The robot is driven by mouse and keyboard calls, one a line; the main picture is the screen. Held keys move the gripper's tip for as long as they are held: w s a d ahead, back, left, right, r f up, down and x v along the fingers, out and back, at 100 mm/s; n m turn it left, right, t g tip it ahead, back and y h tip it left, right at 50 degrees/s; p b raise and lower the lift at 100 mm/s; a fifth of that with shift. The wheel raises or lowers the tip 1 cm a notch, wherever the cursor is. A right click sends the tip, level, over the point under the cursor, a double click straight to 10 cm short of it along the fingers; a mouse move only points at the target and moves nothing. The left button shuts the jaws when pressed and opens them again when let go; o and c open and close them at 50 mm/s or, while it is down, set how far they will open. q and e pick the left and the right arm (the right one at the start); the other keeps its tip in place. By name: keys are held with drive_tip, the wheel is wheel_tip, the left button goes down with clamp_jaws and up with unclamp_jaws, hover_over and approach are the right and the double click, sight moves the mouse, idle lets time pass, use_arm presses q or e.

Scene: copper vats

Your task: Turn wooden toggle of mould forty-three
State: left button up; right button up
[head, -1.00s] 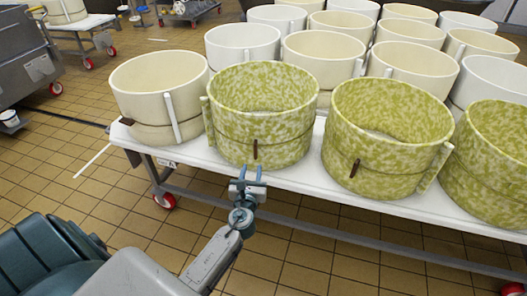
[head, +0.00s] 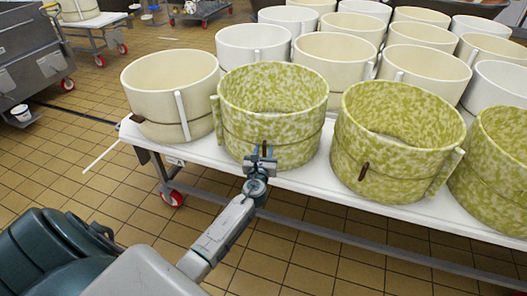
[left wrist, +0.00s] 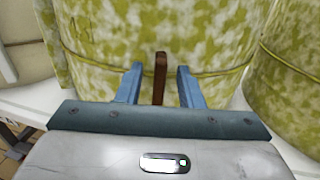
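A green-mottled mould (head: 272,105) stands at the front of the white table, with a cord around it and a brown wooden toggle (left wrist: 160,78) on its front. The toggle stands upright. My left gripper (head: 260,153) is at the front of this mould. In the left wrist view my left gripper (left wrist: 157,84) is open, with one blue finger on each side of the toggle and a gap on both sides. No number shows on the mould. My right gripper is not in view.
A second green-mottled mould (head: 395,140) with its own toggle stands to the right, and a cream mould (head: 172,95) to the left. More moulds fill the white table (head: 300,180) behind. Tiled floor (head: 130,200) is free in front.

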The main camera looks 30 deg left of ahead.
use_arm(q)
drive_tip(key=c, duration=0.7)
clamp_jaws()
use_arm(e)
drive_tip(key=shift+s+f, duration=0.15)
